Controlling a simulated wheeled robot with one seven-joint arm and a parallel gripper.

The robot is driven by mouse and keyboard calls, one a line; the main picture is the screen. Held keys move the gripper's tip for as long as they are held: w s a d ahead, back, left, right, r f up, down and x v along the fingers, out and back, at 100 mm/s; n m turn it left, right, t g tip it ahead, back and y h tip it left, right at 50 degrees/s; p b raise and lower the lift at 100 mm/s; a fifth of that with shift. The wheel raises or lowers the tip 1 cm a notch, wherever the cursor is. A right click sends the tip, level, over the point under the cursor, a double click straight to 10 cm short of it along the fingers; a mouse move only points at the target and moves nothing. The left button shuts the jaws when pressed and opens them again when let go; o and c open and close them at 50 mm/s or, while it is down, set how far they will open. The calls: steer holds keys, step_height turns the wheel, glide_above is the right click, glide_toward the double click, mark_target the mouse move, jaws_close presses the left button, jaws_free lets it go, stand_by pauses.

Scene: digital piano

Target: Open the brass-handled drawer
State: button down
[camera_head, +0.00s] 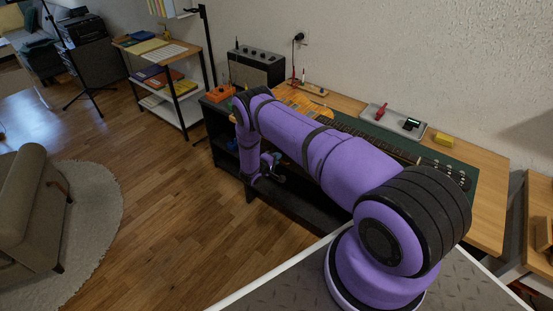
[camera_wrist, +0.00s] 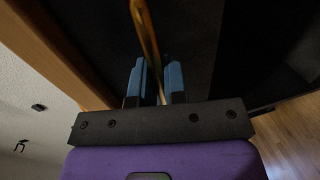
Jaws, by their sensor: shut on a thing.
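The brass handle (camera_wrist: 146,40) is a slim golden bar in the wrist view. It runs down from the top edge between my gripper's two blue finger pads. My gripper (camera_wrist: 156,78) is shut on it. The dark drawer front (camera_wrist: 95,35) lies behind the handle. In the head view my gripper (camera_head: 275,168) is low at the front of the desk, small and partly hidden by my own purple arm. The handle cannot be made out there, and my arm covers much of the desk front. How far the drawer stands out cannot be told.
The wooden desk (camera_head: 488,212) bears an electric guitar (camera_head: 375,143) on a dark green mat, a grey tray (camera_head: 393,120) and a yellow block (camera_head: 442,139). A black amplifier (camera_head: 257,70) stands behind. The wooden floor (camera_head: 170,220) left of the desk is clear.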

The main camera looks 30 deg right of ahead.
steer(key=f+v, duration=0.3)
steer(key=v, duration=1.1)
steer(key=a+f+v, duration=0.1)
steer(key=f+v, duration=0.2)
steer(key=v, duration=1.1)
steer(key=shift+s+a, duration=0.2)
steer(key=shift+a, duration=0.3)
steer(key=shift+r, duration=0.1)
steer(key=c, duration=1.2)
jaws_free()
steer(key=v, duration=1.1)
